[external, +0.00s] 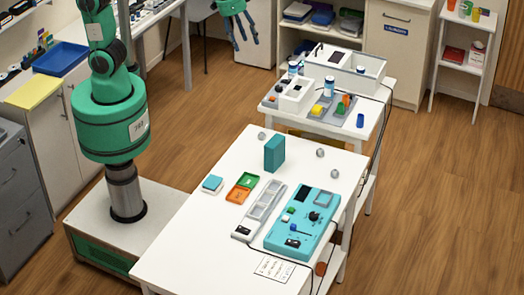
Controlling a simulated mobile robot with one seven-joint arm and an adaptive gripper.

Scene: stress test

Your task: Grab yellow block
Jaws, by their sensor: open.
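A small yellow block (318,110) lies on a grey tray (327,117) on the back white table. It is too small to make out its exact shape. Next to it on that tray are orange and green pieces (343,104). My gripper (238,34), a green hand with spread fingers, hangs at the top of the picture. It is open and empty, up and to the left of the back table and apart from the block. The arm between my base and the gripper leaves the top of the picture.
The front white table (178,247) holds a teal upright block (275,153), an orange tray (238,194), a teal panel (302,221) and several silver balls. White bins (297,95) and bottles stand near the yellow block. Dark cables hang at the tables' right edges. Floor at right is clear.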

